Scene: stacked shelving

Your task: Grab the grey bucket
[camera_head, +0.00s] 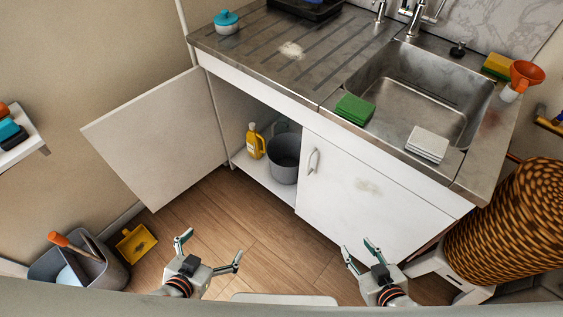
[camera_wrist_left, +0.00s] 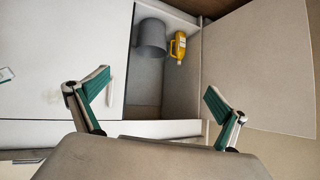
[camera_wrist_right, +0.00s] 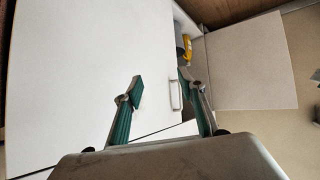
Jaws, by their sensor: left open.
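The grey bucket (camera_head: 284,162) stands upright inside the open cupboard under the sink, beside a yellow bottle (camera_head: 255,142). In the left wrist view the bucket (camera_wrist_left: 151,37) hangs inverted near the top, with the yellow bottle (camera_wrist_left: 178,47) next to it. My left gripper (camera_head: 211,249) is open and empty above the floor, in front of the open cupboard and apart from the bucket. My right gripper (camera_head: 361,251) is open and empty in front of the closed right cupboard door (camera_head: 365,190). In the right wrist view the bucket is mostly hidden behind that door.
The left cupboard door (camera_head: 160,137) stands wide open. The closed door has a handle (camera_head: 313,160). A grey caddy (camera_head: 82,263) and yellow dustpan (camera_head: 136,244) lie at left. A woven basket (camera_head: 510,222) stands at right. The wooden floor before the opening is clear.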

